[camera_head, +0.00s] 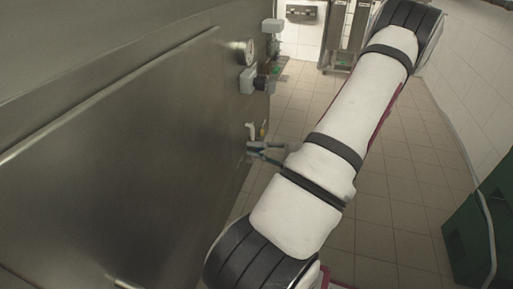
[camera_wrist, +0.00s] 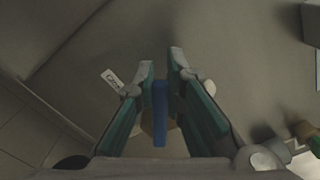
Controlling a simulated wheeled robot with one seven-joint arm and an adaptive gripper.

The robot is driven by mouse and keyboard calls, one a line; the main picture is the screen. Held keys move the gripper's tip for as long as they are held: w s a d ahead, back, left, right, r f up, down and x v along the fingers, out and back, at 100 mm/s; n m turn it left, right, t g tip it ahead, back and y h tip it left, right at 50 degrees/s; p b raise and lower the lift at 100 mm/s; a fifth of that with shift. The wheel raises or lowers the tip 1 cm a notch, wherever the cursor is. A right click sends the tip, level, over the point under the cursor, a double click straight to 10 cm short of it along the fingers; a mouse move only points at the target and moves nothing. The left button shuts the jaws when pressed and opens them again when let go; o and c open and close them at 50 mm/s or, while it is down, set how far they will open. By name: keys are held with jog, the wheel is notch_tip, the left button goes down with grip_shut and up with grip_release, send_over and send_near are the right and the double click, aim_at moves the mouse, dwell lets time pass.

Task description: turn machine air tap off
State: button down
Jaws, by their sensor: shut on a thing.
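The air tap shows in the wrist view as a narrow blue handle (camera_wrist: 160,110) with a brass-coloured body behind it. My gripper (camera_wrist: 162,70) has its two fingers on either side of the blue handle and is shut on it. In the head view my gripper (camera_head: 251,152) is at the side of the steel machine (camera_head: 120,140), just below a small white and brass fitting (camera_head: 262,129). The handle itself is hidden there.
A round gauge (camera_head: 249,52) and a grey box (camera_head: 247,80) stick out from the machine above my gripper. A small white label (camera_wrist: 111,77) is left of the fingers. A green bin (camera_head: 475,235) stands at right. The tiled floor (camera_head: 390,200) between is clear.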

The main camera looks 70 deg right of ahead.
jog(key=f+n+b, duration=0.1)
jog(key=a+f+n+b, duration=0.1)
jog(key=n+b, duration=0.1)
jog(key=shift+f, duration=0.35)
jog(key=shift+s+a+f+n+b, duration=0.1)
jog(key=shift+f+n+b, duration=0.35)
jog(key=shift+n+b, duration=0.5)
jog(key=shift+a+f+n+b, duration=0.1)
jog(key=shift+f+n+b, duration=0.3)
jog(key=shift+n+b, duration=0.5)
jog(key=c, duration=1.6)
grip_release()
jog(key=s+d, duration=0.1)
jog(key=s, duration=1.1)
